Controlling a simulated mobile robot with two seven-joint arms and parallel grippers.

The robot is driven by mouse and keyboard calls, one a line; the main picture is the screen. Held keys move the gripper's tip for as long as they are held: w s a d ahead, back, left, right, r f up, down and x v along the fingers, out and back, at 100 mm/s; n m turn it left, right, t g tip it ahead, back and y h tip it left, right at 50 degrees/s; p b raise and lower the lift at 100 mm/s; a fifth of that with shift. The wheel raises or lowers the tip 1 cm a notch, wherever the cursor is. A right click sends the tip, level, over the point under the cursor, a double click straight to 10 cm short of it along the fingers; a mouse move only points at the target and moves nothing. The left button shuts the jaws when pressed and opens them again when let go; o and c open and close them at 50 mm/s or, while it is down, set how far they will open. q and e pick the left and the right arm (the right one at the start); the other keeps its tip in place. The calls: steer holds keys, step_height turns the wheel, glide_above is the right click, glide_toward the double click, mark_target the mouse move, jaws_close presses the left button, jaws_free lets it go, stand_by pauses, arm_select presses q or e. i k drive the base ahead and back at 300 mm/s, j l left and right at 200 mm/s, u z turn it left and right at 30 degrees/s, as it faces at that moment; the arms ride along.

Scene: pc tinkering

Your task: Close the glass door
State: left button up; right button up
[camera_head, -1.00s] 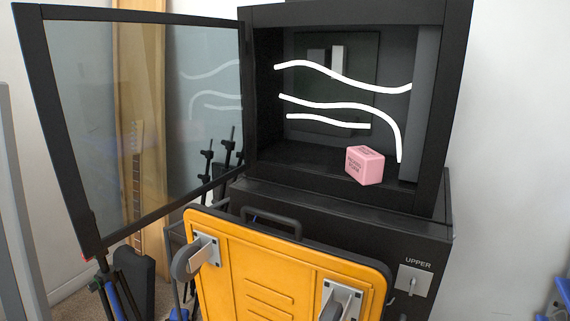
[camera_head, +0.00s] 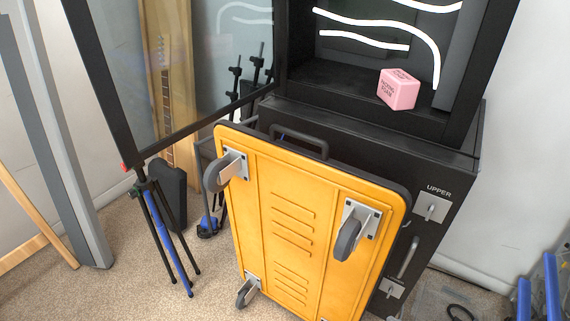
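The glass door (camera_head: 185,60) has a black frame and a clear pane. It is swung wide open to the left of the black cabinet (camera_head: 455,135), with its top cut off by the picture edge. The cabinet's upper compartment is open at the front. White wavy strips and a pink cube (camera_head: 398,92) show inside it. Neither of my grippers is in view.
A yellow cart (camera_head: 290,225) with wheels on its face leans upright against the cabinet front. A black and blue stand (camera_head: 160,225) is below the door. Blue metal parts (camera_head: 540,290) are at the lower right.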

mark_target(78, 15)
steer(key=j+z, duration=0.15)
steer(key=z, duration=0.2)
steer(key=i+j+z, duration=0.1)
steer(key=z, duration=0.3)
steer(key=j+z, duration=0.6)
steer(key=j, duration=0.15)
steer(key=k+j+z, duration=0.2)
steer(key=j, duration=0.2)
steer(key=k+j, duration=0.1)
steer(key=j, duration=0.35)
steer(key=j+z, duration=0.1)
steer(key=j, duration=0.4)
steer(key=k+j, duration=0.15)
steer(key=j, duration=0.3)
steer(key=k+j+z, duration=0.1)
steer(key=j, duration=0.35)
